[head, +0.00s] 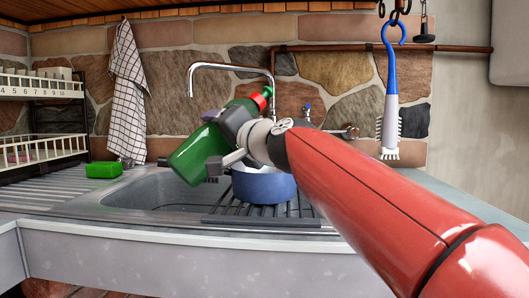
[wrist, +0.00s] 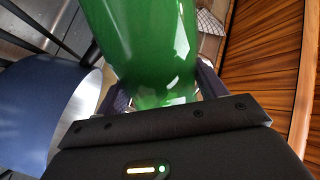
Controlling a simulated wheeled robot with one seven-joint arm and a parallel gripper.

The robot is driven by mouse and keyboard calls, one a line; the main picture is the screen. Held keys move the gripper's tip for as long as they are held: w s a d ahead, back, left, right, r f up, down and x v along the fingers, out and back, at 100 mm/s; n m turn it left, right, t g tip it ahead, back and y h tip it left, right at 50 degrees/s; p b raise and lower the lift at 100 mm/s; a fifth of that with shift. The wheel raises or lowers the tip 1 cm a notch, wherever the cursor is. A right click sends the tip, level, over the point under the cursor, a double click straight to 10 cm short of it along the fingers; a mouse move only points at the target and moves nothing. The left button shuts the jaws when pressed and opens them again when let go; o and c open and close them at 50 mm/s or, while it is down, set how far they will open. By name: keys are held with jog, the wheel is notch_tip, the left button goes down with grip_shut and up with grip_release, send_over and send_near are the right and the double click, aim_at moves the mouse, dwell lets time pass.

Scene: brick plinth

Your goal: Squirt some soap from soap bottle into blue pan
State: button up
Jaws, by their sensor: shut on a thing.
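My gripper (head: 226,143) is shut on the green soap bottle (head: 198,156), with a finger on either side of it. The bottle is held tilted, its red cap (head: 259,98) up and to the right and its base down and to the left. The blue pan (head: 265,186) stands on the ribbed drainer, right of and partly below the bottle; my gripper hides part of its top. In the wrist view the bottle (wrist: 148,45) fills the middle between the fingers, and the pan (wrist: 50,110) shows at the left. The red cap is out of sight there.
The sink basin (head: 150,190) lies left of the pan, with a chrome tap (head: 230,67) behind. A green sponge (head: 104,169) lies on the left counter. A checked towel (head: 127,75) and a blue-handled brush (head: 390,90) hang at the back. A dish rack (head: 40,120) stands at the left.

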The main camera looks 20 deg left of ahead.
aim_at(188, 161)
jog(key=shift+s+a, duration=0.1)
jog(key=shift+s, duration=0.05)
dwell(0.4)
jog(key=shift+s+a+r+m+p, duration=0.15)
jog(key=shift+s+a+m+p, duration=0.15)
jog(key=shift+m+p, duration=0.55)
jog(key=shift+s+a+r+m+p, duration=0.15)
jog(key=shift+s+m+p, duration=0.25)
jog(key=shift+m+p, duration=0.45)
dwell(3.1)
jog(key=shift+s+a+f+m+p, duration=0.1)
jog(key=shift+s+a+m+p, duration=0.1)
jog(key=shift+m, duration=0.35)
jog(key=shift+s+a+m+p, duration=0.1)
jog(key=shift+s+m, duration=0.1)
jog(key=shift+m, duration=0.35)
dwell(1.6)
